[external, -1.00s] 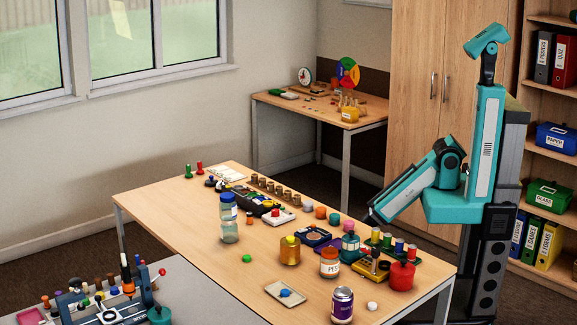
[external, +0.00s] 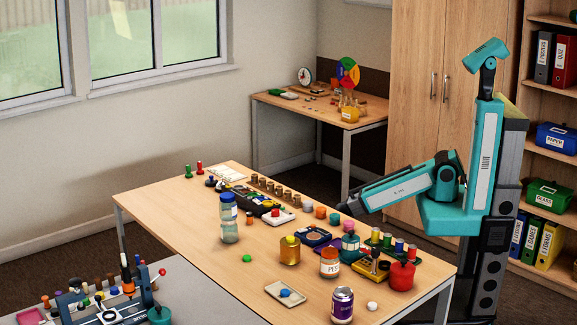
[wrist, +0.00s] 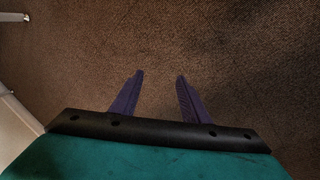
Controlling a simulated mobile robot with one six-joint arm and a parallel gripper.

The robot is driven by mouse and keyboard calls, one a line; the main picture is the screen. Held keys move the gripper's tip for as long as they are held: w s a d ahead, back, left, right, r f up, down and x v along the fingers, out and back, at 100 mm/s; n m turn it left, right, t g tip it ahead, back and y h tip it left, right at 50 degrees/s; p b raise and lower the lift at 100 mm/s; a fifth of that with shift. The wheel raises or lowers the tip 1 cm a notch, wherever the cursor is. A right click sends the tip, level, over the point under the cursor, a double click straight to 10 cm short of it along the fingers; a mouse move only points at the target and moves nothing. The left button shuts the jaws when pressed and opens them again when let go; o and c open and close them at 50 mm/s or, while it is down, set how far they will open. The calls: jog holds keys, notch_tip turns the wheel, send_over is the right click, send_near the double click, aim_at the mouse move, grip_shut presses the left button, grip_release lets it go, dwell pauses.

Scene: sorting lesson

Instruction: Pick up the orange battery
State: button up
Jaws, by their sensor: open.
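My gripper (wrist: 159,76) is open in the wrist view, its two dark purple fingers apart with only brown carpet between and beyond them. In the external view the dark front end of my gripper (external: 345,206) is at the right long edge of the wooden table (external: 185,222). I cannot pick out the orange battery for certain. A small orange piece (external: 320,212) lies on the table a little left of my gripper, and a tiny orange-red one (external: 249,217) lies farther left. Both are too small to identify. Neither shows in the wrist view.
The table is crowded: a bottle (external: 229,222), an orange-labelled jar (external: 329,264), a purple can (external: 342,304), a red container (external: 401,275) and a white tray (external: 285,293). The table's left front part is clear. A wooden cabinet (external: 420,110) stands behind my arm.

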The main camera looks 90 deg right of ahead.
jog(key=w+d+r+m+t+h+b, duration=0.1)
jog(key=w+d+r+t+h+b, duration=0.5)
jog(key=w+d+r, duration=1.4)
jog(key=w+r+m+t+h+b, duration=0.1)
jog(key=w+r+t+b, duration=0.15)
jog(key=w+r, duration=0.7)
jog(key=w+r+t+h+b, duration=0.1)
jog(key=w+r+t, duration=0.15)
jog(key=r, duration=1.35)
jog(key=w+a+m+t+y+p, duration=0.1)
jog(key=w+a+p, duration=0.15)
jog(key=a, duration=1.45)
jog(key=w+a+m+y+p, duration=0.1)
jog(key=a+m+y+p, duration=0.15)
jog(key=a, duration=1.45)
jog(key=shift+m+g+y, duration=0.25)
jog(key=shift+g, duration=0.55)
jog(key=s+a+f+p, duration=0.1)
jog(key=s+a, duration=0.2)
jog(key=a, duration=0.4)
jog(key=s+a+f+p, duration=0.1)
jog(key=s+a+f, duration=0.1)
jog(key=a, duration=0.6)
jog(key=s+a+f+p, duration=0.2)
jog(key=s+a, duration=0.3)
jog(key=a, duration=0.3)
jog(key=shift+a+f, duration=0.1)
jog(key=shift+a, duration=0.1)
